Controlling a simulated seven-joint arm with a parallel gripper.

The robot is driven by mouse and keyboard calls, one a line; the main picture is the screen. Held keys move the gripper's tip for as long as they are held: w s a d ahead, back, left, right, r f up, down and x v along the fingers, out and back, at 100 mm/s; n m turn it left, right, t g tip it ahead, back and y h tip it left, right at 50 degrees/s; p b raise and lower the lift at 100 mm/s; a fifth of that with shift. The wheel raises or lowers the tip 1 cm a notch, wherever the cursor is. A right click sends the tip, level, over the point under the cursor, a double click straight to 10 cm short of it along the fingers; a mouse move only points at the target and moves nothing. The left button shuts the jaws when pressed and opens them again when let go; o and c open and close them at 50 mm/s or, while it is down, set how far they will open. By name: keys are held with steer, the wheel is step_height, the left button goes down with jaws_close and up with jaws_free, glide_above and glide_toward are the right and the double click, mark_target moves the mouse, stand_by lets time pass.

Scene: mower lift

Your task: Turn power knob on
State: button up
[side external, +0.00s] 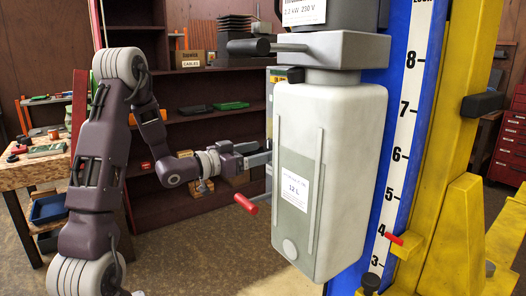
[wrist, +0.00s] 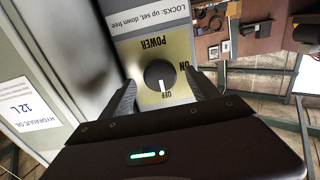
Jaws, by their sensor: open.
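The black power knob (wrist: 160,75) sits on a yellow label plate on a grey control panel (wrist: 187,40) in the wrist view. Its white pointer mark points toward OFF; ON is printed to its right and POWER beyond it. My gripper (wrist: 163,85) is open, with one dark finger on either side of the knob and a gap between. I cannot tell how close the fingertips are to the panel face. In the side view my gripper (side external: 260,158) reaches behind the white oil tank (side external: 345,150), which hides the knob.
The tank also stands left of the panel in the wrist view (wrist: 30,85). A red-handled lever (side external: 245,203) is below my gripper. A yellow lift column (side external: 450,120) stands right of the tank. Shelves (side external: 185,130) and a wooden workbench (side external: 35,170) are behind my arm.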

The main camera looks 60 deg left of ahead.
steer(key=shift+w, duration=0.75)
steer(key=c, duration=1.4)
steer(key=shift+n, duration=8.9)
